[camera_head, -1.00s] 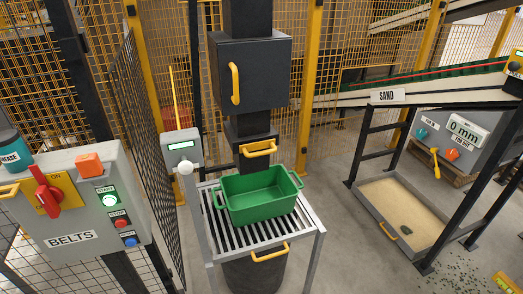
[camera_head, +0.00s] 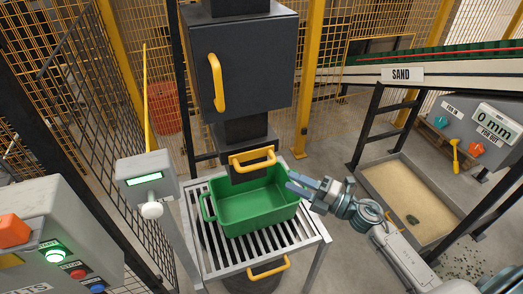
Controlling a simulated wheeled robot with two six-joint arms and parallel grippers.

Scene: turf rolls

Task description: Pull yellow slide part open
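A yellow slide handle (camera_head: 252,158) sits on the front of the dark column, just above the back of the green bin (camera_head: 240,213). My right gripper (camera_head: 291,180) comes in from the right, by the bin's right rim, to the right of and a little below the yellow handle and apart from it. Its two fingers point left and look parted, with nothing seen between them. Whether it touches the bin's rim or handle cannot be told. My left gripper is not in view.
The bin stands on a slatted metal stand (camera_head: 205,270) with its own yellow handle (camera_head: 268,268). A dark box with a yellow handle (camera_head: 215,82) is above. A post with a small display (camera_head: 145,180) stands left. A sand tray (camera_head: 410,190) lies right.

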